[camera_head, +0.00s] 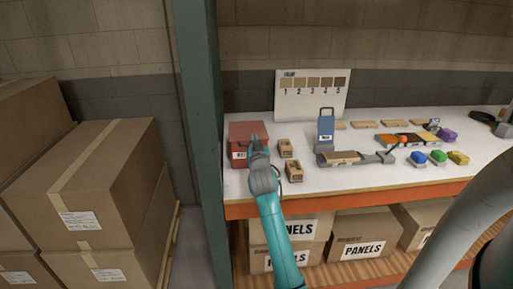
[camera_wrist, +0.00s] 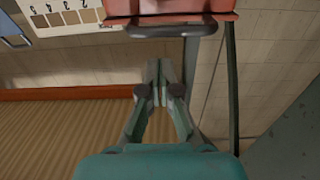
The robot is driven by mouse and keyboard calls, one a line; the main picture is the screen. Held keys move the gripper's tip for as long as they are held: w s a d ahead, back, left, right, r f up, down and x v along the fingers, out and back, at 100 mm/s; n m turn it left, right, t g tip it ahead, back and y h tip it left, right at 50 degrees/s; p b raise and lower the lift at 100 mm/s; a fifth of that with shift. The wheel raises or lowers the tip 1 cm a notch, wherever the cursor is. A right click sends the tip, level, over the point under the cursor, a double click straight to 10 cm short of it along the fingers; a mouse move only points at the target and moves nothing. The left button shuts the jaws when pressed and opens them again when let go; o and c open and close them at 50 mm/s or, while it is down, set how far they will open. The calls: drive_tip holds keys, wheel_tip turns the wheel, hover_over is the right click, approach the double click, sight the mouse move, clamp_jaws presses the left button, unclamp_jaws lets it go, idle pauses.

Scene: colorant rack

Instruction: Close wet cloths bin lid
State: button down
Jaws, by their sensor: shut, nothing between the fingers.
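The red wet cloths bin (camera_head: 240,143) stands at the left end of the bench, with a white label, partly covered by my gripper, on its front. Its red top looks flat in the head view, but I cannot tell whether the lid is fully down. In the wrist view a red part of the bin (camera_wrist: 185,13) shows at the top edge, with a dark grey bar (camera_wrist: 172,30) beside it. My gripper (camera_head: 256,143) is at the bin's front right side; its fingers (camera_wrist: 160,70) are together and empty, just short of the bar. Contact with the bin cannot be told.
Two small cardboard boxes (camera_head: 286,148) stand right of the bin. A blue-fronted stand (camera_head: 326,126) and a tray with a wooden block (camera_head: 342,157) are further right. A green post (camera_head: 203,120) rises close on the left. Panel boxes (camera_head: 363,238) fill the lower shelf.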

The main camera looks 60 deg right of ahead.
drive_tip(key=s+a+f, duration=0.3)
drive_tip(key=s+a, duration=0.2)
drive_tip(key=a, duration=0.1)
drive_tip(key=shift+s+a+f, duration=0.2)
drive_tip(key=shift+s+a, duration=0.15)
drive_tip(key=s+a+f+n+t+y, duration=0.1)
drive_tip(key=s+a+f+n+y, duration=0.1)
drive_tip(key=s+a+f, duration=0.5)
drive_tip(key=a+f+n+t+y, duration=0.1)
drive_tip(key=a+f+n+y, duration=0.3)
drive_tip(key=a, duration=0.6)
drive_tip(key=s+a+f+t+y, duration=0.1)
drive_tip(key=s+a+f, duration=0.3)
drive_tip(key=a+f, duration=0.4)
drive_tip(key=s+a+n+y, duration=0.2)
drive_tip(key=s+a+y, duration=0.2)
drive_tip(key=s+a, duration=0.75)
drive_tip(key=s+a+r+n+y, duration=0.1)
drive_tip(key=s+a+r, duration=0.1)
drive_tip(key=s, duration=0.5)
drive_tip(key=s+a+r+n+y, duration=0.1)
drive_tip(key=s+a, duration=0.2)
drive_tip(key=s, duration=0.5)
drive_tip(key=shift+a+r+y, duration=0.2)
drive_tip(key=shift+r+y, duration=0.2)
drive_tip(key=shift+d, duration=0.1)
